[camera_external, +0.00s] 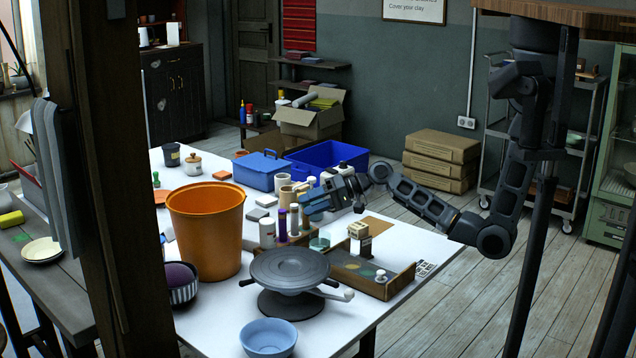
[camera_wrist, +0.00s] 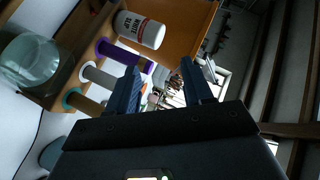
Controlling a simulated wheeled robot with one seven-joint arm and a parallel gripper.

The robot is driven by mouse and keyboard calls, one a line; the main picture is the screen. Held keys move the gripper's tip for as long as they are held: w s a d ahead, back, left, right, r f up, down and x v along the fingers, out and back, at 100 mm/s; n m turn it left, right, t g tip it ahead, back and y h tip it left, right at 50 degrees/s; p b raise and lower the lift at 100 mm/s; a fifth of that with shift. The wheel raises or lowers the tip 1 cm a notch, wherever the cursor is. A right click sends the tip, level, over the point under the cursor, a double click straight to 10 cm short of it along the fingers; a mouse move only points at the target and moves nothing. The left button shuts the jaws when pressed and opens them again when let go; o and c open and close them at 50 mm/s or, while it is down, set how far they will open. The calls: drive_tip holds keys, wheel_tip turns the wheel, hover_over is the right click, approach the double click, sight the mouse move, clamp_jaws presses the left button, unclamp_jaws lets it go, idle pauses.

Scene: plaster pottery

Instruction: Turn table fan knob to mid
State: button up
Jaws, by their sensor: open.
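I cannot make out a table fan or its knob in either view. My gripper (camera_external: 312,205) is over the white work table (camera_external: 408,252), just above and behind the thread spools. In the wrist view its two dark fingers (camera_wrist: 160,78) stand apart with a gap between them. Only small blurred clutter shows in that gap, and nothing is held. A purple spool (camera_wrist: 118,52) is close to the left finger.
A turntable (camera_external: 290,268), an orange bucket (camera_external: 207,230) and a blue bowl (camera_external: 268,338) stand near the front. A wooden tray (camera_external: 400,284) is at the right. A blue toolbox (camera_external: 258,172) and a blue crate (camera_external: 345,152) stand behind. A glass jar (camera_wrist: 30,60) is near the spools.

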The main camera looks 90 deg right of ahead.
drive_tip(key=w+d+r+n+g+b, duration=0.15)
drive_tip(key=d+r, duration=0.35)
drive_tip(key=d, duration=0.7)
drive_tip(key=n+g+b, duration=0.3)
drive_tip(key=n+g, duration=0.2)
drive_tip(key=n, duration=0.3)
hover_over(343, 164)
drive_tip(key=w+a, duration=0.5)
drive_tip(key=a, duration=0.1)
drive_tip(key=shift+s+a+r+m, duration=0.1)
drive_tip(key=shift+s+r+m, duration=0.05)
drive_tip(key=shift+s+m, duration=0.1)
drive_tip(key=s+d+r+n+g+h+b, duration=0.1)
drive_tip(key=s+d+r+n+g+b, duration=0.15)
drive_tip(key=s+d, duration=0.55)
drive_tip(key=shift+g, duration=0.4)
drive_tip(key=x, duration=0.2)
drive_tip(key=p+x, duration=0.1)
drive_tip(key=x, duration=0.2)
drive_tip(key=s+x, duration=0.1)
drive_tip(key=x, duration=0.2)
drive_tip(key=shift+w+a+f, duration=0.1)
drive_tip(key=shift+a+f, duration=0.2)
drive_tip(key=shift+c, duration=0.3)
clamp_jaws()
